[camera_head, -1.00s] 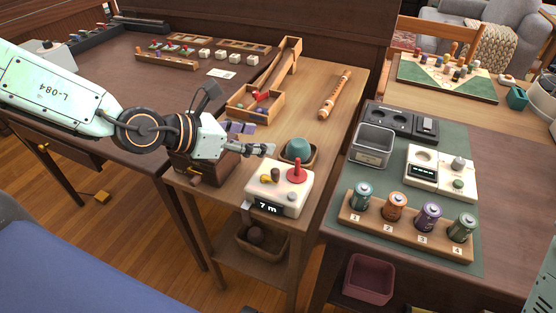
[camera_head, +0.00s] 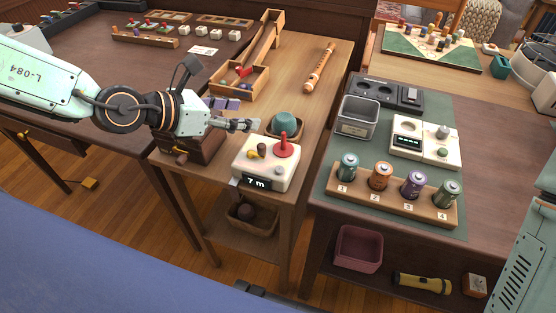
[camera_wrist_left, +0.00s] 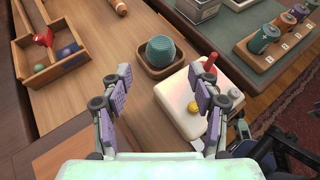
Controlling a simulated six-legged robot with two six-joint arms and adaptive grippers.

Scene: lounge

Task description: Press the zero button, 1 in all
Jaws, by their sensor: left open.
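A cream box (camera_head: 262,178) with a display reading "7 m" stands on the front of the narrow wooden table. On its top are a red lever (camera_head: 283,147), a yellow knob (camera_head: 253,153), a dark knob and a small grey button (camera_head: 279,171). No zero label is legible. My left gripper (camera_head: 243,125) is above and behind the box, apart from it. In the left wrist view its fingers (camera_wrist_left: 162,88) are spread and empty; the right-hand finger covers part of the box (camera_wrist_left: 178,110). My right gripper is out of view.
A wooden marble tray (camera_head: 238,93) and a flute (camera_head: 319,68) lie farther back. The right table holds a white device with a display (camera_head: 425,141) and a rack of batteries (camera_head: 392,203).

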